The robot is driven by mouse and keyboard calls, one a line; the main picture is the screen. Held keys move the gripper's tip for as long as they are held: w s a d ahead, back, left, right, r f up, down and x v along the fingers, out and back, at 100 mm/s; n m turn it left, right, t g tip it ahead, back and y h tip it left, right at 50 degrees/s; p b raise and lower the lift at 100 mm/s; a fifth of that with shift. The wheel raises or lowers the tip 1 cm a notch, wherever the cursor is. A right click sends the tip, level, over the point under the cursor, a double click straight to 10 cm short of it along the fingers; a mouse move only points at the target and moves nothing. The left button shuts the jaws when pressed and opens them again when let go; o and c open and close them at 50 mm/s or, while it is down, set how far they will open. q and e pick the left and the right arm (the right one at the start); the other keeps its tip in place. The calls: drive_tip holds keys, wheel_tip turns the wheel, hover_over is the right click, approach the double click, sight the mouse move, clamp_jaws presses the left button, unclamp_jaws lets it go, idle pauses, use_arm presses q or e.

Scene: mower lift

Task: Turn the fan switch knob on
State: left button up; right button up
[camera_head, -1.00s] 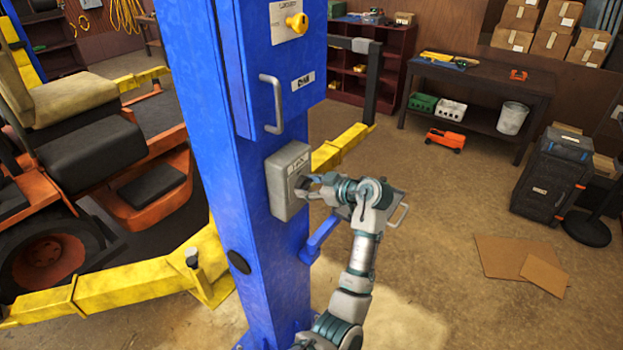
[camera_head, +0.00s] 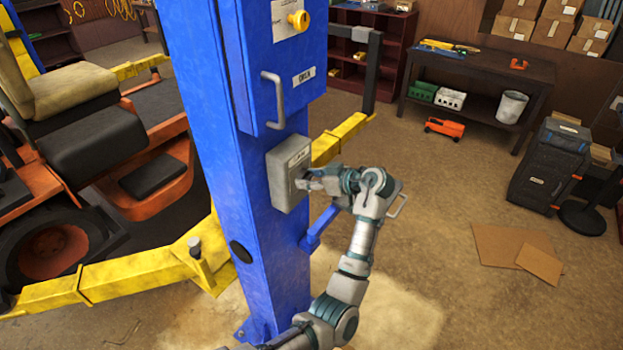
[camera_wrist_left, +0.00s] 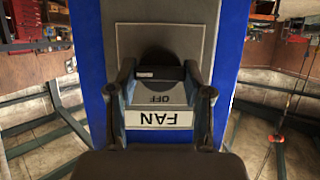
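The grey fan switch box (camera_head: 285,180) is mounted on the side of the blue lift post (camera_head: 265,240). In the left wrist view the box face appears upside down, with a white FAN label (camera_wrist_left: 158,119) and the word OFF beside the dark knob (camera_wrist_left: 158,74). My left gripper (camera_head: 306,180) is at the front of the box. In the left wrist view its two fingers (camera_wrist_left: 159,68) stand apart, one on each side of the knob; whether they touch it is unclear. The knob is hidden in the head view. My right gripper is not in view.
A metal handle (camera_head: 273,100) and a yellow knob (camera_head: 299,20) are on the post's upper cabinet. Yellow lift arms (camera_head: 110,284) extend low near the orange mower (camera_head: 150,180). Open floor lies to the right, with flat cardboard (camera_head: 505,243) on it.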

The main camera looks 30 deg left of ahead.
use_arm(q)
drive_tip(key=o, duration=0.4)
drive_tip(key=shift+w+r, duration=0.1)
drive_tip(key=shift+r, duration=0.1)
drive_tip(key=shift+a+f, duration=0.2)
drive_tip(key=v, duration=1.2)
drive_tip(key=shift+w, duration=0.15)
drive_tip(key=shift+a, duration=0.1)
